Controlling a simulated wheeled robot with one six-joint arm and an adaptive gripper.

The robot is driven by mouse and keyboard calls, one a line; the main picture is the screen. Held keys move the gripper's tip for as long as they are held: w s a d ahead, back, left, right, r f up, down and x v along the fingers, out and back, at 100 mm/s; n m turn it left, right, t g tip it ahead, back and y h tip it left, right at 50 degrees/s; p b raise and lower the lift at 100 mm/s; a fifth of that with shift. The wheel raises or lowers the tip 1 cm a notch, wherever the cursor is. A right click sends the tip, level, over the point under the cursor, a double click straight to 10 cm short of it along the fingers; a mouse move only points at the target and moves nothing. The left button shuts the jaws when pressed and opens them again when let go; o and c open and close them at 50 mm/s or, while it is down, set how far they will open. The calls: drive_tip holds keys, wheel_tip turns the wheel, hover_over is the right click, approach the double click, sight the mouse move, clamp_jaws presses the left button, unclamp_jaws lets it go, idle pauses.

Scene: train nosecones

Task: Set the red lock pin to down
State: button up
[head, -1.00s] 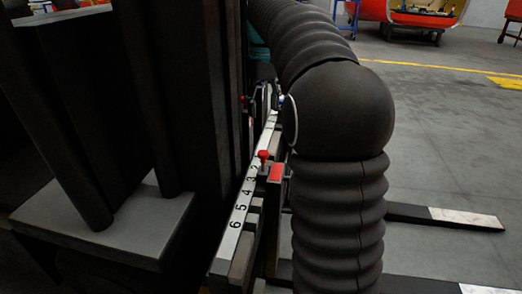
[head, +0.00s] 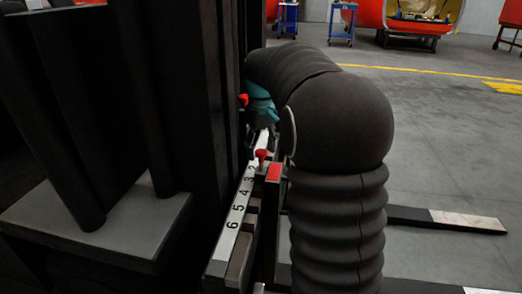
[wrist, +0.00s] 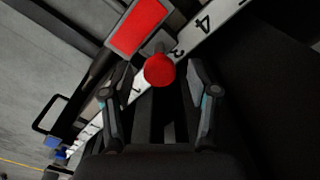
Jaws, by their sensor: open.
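The red lock pin (head: 262,154) has a round red knob and stands on the numbered rail (head: 234,222), beside a red rectangular block (head: 274,172). In the wrist view its knob (wrist: 159,70) shows in the gap between my fingertips, near the number 3. My gripper (wrist: 160,76) is open, with one finger on each side of the knob and no visible contact. In the head view my gripper is largely hidden behind my arm, just beyond the pin. The pin's shaft is mostly hidden under the knob.
A second red knob (head: 243,100) shows farther back on the dark structure's edge. Tall dark panels and a grey ledge (head: 100,225) stand close on the left of the rail. Blue carts (head: 342,22) are far back. The grey floor on the right is mostly open.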

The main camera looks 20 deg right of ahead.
clamp_jaws()
drive_tip(key=shift+f+b, duration=0.45)
drive_tip(key=shift+f, duration=1.35)
unclamp_jaws()
drive_tip(key=shift+r, duration=0.15)
wheel_tip(320, 180, up, 12)
drive_tip(key=shift+f, duration=0.1)
